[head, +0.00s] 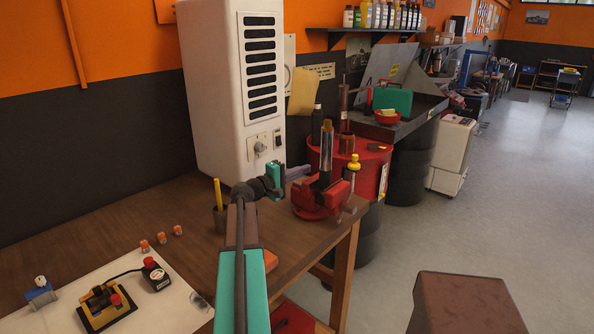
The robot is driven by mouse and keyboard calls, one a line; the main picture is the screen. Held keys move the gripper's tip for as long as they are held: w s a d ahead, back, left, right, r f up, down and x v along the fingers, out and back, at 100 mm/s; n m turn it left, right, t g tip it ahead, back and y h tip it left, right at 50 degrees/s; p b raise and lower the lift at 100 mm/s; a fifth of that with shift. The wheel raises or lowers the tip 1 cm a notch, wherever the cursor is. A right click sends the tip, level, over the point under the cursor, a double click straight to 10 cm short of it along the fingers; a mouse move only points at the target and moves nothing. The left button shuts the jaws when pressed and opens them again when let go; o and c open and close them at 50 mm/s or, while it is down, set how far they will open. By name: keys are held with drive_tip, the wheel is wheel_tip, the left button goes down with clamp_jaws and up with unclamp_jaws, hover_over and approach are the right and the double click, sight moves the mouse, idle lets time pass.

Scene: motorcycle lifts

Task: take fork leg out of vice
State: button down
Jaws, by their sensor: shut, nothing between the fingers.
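The red vice (316,203) is mounted at the right end of the wooden bench. The fork leg (326,155), a dark and silver tube with an amber-brown upper part, stands upright in the vice. Its lower end is hidden between the jaws. My gripper (303,171) is just left of the fork leg, a little above the vice, pointing right. It is shut and holds nothing. I cannot tell whether its tips touch the tube.
A red drum (372,165) with bottles and tools stands behind the vice. A tall white heater cabinet (235,90) rises behind my arm. A cup with a yellow pencil (219,205) and several small orange-topped items are on the bench (120,235). A brown stool (465,302) is front right.

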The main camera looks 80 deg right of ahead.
sight(313, 182)
drive_tip(key=shift+s+a+r+p, duration=0.1)
drive_tip(key=shift+s+a+p, duration=0.25)
drive_tip(key=shift+s, duration=0.4)
drive_tip(key=shift+s+a+p, duration=0.25)
drive_tip(key=shift+s+a, duration=0.1)
drive_tip(key=shift+s, duration=0.4)
drive_tip(key=shift+s+a+f+b, duration=0.25)
drive_tip(key=shift+s+b, duration=0.2)
drive_tip(key=shift+b, duration=0.35)
drive_tip(key=shift+s+a+r, duration=0.1)
drive_tip(key=shift+s+r, duration=0.05)
drive_tip(key=shift+s, duration=0.15)
drive_tip(key=shift+w+b, duration=0.1)
drive_tip(key=shift+b, duration=0.2)
drive_tip(key=shift+w+d+b, duration=0.4)
drive_tip(key=shift+w+d, duration=0.05)
drive_tip(key=shift+w, duration=0.45)
drive_tip(key=shift+w+d+b, duration=0.35)
drive_tip(key=shift+w+d, duration=0.05)
drive_tip(key=shift+w, duration=0.45)
drive_tip(key=b+v, duration=0.2)
drive_tip(key=v, duration=0.8)
drive_tip(key=shift+b, duration=0.4)
